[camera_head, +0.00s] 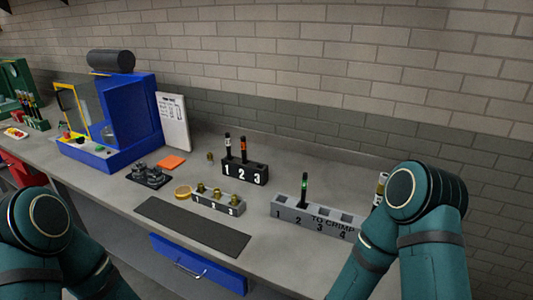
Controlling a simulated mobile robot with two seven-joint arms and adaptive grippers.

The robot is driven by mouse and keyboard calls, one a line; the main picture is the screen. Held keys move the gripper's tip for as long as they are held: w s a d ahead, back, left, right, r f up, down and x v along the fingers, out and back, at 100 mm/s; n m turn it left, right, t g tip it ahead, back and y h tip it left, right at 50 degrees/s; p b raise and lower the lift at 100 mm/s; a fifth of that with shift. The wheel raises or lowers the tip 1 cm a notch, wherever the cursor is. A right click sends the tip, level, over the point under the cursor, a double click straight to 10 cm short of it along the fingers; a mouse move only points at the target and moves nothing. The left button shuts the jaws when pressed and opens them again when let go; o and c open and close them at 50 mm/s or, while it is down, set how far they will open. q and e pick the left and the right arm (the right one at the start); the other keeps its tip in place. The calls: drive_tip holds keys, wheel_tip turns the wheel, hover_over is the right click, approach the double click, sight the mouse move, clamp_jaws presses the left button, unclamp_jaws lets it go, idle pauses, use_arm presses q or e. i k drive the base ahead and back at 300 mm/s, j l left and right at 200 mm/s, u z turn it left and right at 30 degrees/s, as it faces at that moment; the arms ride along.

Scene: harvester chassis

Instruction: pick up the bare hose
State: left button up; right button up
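Several dark hose-like pieces stand upright in holders. One with a pale band (228,146) is in slot 1 of the black holder (245,173), and one with an orange band (243,148) is in slot 2. A green-banded one (304,187) stands in slot 2 of the grey "TO CRIMP" holder (312,219). A pale-and-dark piece (381,187) stands at the right, partly hidden by my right arm. I cannot tell which is the bare hose. Both my arms show at the lower corners, but neither gripper is in view.
A blue machine (132,125) stands at the back left beside a white sheet (173,121).

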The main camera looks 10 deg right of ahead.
sight(228, 138)
drive_tip(key=i+j+z, duration=0.1)
drive_tip(key=j+z, duration=1)
drive_tip(key=j, duration=0.7)
drive_tip(key=i+j, duration=0.1)
drive_tip(key=j, duration=0.3)
drive_tip(key=i+j, duration=0.15)
drive_tip(key=j, duration=0.25)
drive_tip(key=i+j, duration=0.1)
drive_tip(key=j, duration=0.3)
